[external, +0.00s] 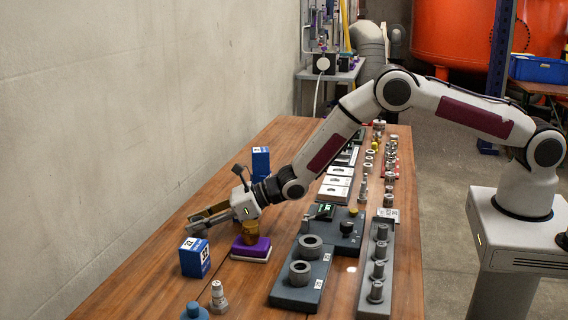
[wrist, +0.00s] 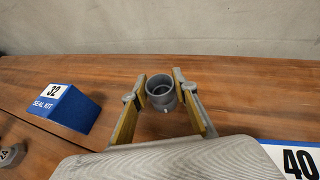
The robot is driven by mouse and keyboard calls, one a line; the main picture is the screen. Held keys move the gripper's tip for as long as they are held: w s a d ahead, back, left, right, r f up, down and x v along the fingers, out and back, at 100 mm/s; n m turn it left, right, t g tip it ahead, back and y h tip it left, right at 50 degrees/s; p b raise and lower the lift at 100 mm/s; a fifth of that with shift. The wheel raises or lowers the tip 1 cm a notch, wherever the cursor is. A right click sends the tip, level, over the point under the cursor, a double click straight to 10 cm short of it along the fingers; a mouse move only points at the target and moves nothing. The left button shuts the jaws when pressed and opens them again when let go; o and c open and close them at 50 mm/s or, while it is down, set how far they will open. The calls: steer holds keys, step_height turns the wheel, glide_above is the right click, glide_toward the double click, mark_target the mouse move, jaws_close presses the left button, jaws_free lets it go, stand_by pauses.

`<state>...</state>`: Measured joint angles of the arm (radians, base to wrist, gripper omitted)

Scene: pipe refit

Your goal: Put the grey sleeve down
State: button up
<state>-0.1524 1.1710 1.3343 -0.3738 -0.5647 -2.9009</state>
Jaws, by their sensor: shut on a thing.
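The grey sleeve (wrist: 162,94) is a short hollow ring, seen in the wrist view between the two fingertips of my gripper (wrist: 160,88). My gripper is shut on it, with a finger on each side. In the external view my gripper (external: 205,218) reaches low over the left part of the wooden table, and the sleeve is not clearly made out there. I cannot tell whether the sleeve's underside touches the table.
A blue seal kit box marked 32 (external: 195,257) stands close to my gripper. A purple block (external: 251,248) with a yellow piece is below my wrist. Another blue box (external: 261,161) stands behind. Grey ring holders (external: 303,275) lie to the right. Bare wood (external: 140,275) lies left.

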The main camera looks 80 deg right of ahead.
steer(key=o, duration=1)
steer(key=shift+s+r, duration=0.1)
steer(key=shift+r, duration=0.05)
steer(key=shift+s+d+r, duration=0.1)
steer(key=shift+s, duration=0.05)
steer(key=shift+v, duration=5.75)
